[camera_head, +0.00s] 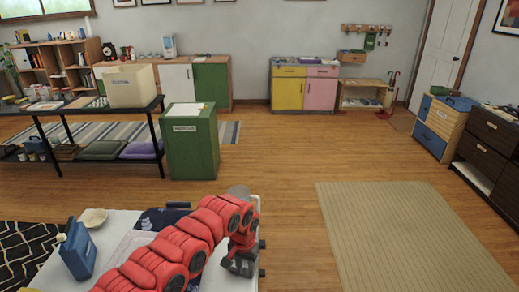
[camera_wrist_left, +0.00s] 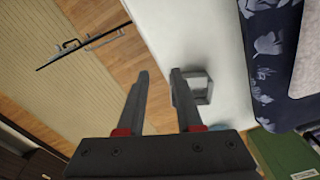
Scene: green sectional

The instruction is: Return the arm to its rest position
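My left arm, red and segmented, reaches in from the bottom of the head view over a white table (camera_head: 45,275). Its dark left gripper (camera_head: 240,265) hangs at the table's right edge. In the left wrist view the two fingers of the left gripper (camera_wrist_left: 158,95) stand apart with nothing between them. A grey ring-like object (camera_wrist_left: 203,88) is on the white surface beside one finger; whether it touches cannot be told. My right gripper does not show in either view.
A beige rug (camera_head: 405,240) and open wood floor (camera_head: 285,165) lie to the right.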

